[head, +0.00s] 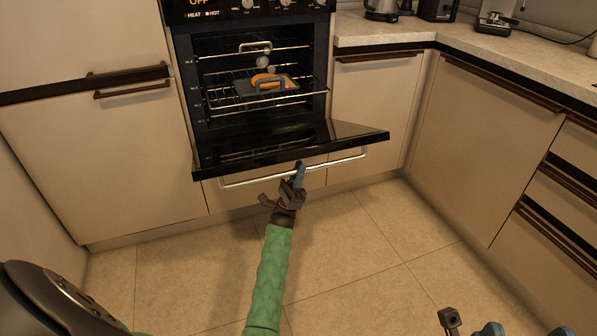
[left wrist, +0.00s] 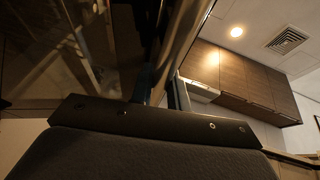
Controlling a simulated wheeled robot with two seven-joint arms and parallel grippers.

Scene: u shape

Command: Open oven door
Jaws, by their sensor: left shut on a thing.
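The oven door (head: 290,146) hangs partly open, tilted down and outward from the oven (head: 205,85). A silver bar handle (head: 240,182) runs along its outer edge. My left gripper (head: 299,172) is shut on this handle, near its middle. In the left wrist view, the handle (left wrist: 187,35) passes between the blue fingers of my left gripper (left wrist: 162,88). My right gripper (head: 526,329) shows only in part at the bottom right edge. Its blue fingertips stand apart, with nothing seen between them.
Inside the oven, a grey tray (head: 285,83) with orange food rests on a wire rack (head: 225,98). Cabinets flank the oven, with a counter (head: 380,30) on the right. A cabinet run (head: 490,130) closes the right side. The tiled floor (head: 350,250) before the oven is clear.

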